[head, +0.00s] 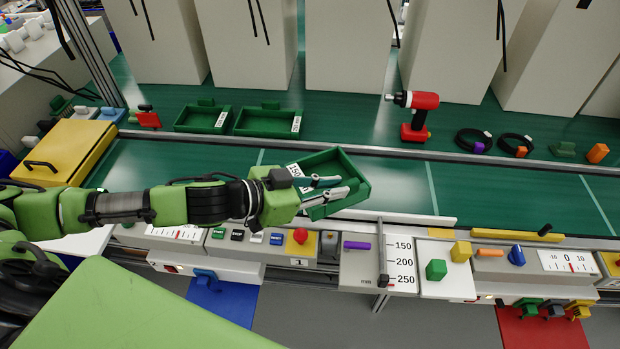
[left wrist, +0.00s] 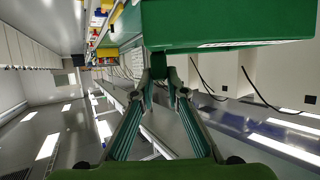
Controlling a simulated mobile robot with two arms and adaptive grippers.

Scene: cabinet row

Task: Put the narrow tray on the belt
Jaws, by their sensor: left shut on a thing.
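My left gripper (head: 335,187) is shut on a small green open tray (head: 353,168) with a white label that seems to read 150. In the left wrist view, the fingers (left wrist: 160,78) close on a tab under the tray's side (left wrist: 225,24). The tray looks empty and slightly turned. In the head view it appears over the near part of the dark green belt (head: 510,195), which has pale cross lines. Whether it touches the belt is hard to tell. My right gripper is not in view.
Two green trays (head: 203,110) (head: 262,133) stand on the shelf behind the belt. A red drill (head: 420,115) and black cable rings stand further right. A yellow box (head: 65,148) sits at the belt's left. A control ledge with a red button (head: 300,235) runs in front.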

